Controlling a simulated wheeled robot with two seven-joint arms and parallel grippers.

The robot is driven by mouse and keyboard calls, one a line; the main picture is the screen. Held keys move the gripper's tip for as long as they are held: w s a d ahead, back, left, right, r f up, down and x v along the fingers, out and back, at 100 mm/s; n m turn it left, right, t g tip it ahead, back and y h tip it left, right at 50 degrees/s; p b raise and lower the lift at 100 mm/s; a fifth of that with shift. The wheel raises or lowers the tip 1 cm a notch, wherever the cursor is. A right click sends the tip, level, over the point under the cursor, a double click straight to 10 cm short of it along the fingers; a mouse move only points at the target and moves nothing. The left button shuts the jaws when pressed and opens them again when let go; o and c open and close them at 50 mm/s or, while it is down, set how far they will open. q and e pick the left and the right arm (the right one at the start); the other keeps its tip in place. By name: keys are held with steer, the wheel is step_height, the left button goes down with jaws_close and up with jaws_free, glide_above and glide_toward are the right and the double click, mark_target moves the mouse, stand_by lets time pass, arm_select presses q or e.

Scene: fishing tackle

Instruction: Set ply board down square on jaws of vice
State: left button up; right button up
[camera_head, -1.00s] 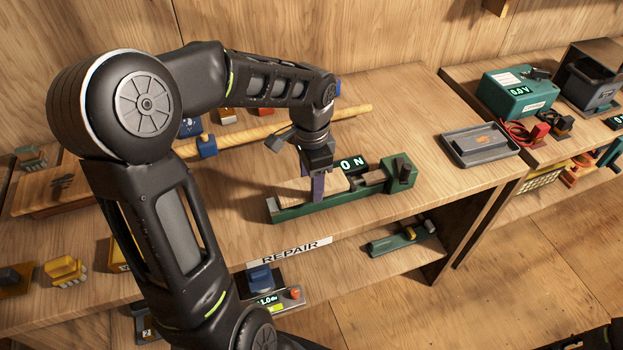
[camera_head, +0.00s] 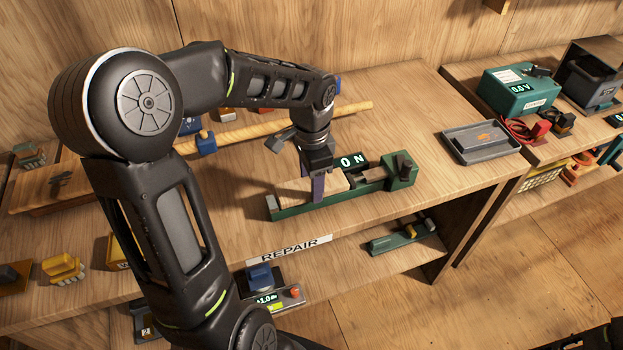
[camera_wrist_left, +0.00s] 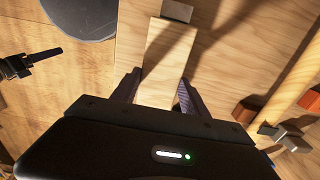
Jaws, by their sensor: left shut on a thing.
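The green vice (camera_head: 402,173) lies on the bench, with a display reading 0 N behind it. The ply board (camera_head: 294,191) is a pale wooden piece lying lengthwise over the left part of the vice. My left gripper (camera_head: 318,194) points down and is shut on the board, with a finger on each long side. The wrist view shows the board (camera_wrist_left: 166,62) between the two dark fingers of my left gripper (camera_wrist_left: 155,88). The fingers hide part of the board, and I cannot tell whether its underside touches the jaws.
A long wooden rod (camera_head: 345,109) lies behind the vice. A grey tray (camera_head: 481,142) lies to its right. A REPAIR label (camera_head: 290,249) marks the bench's front edge, above a lower shelf. Bare bench lies between vice and tray.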

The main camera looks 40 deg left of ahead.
arm_select(q)
steer(key=shift+f+b, duration=0.55)
steer(key=shift+f, duration=0.25)
steer(key=o, duration=1.5)
step_height(320, 180, up, 8)
steer(key=shift+f, duration=0.1)
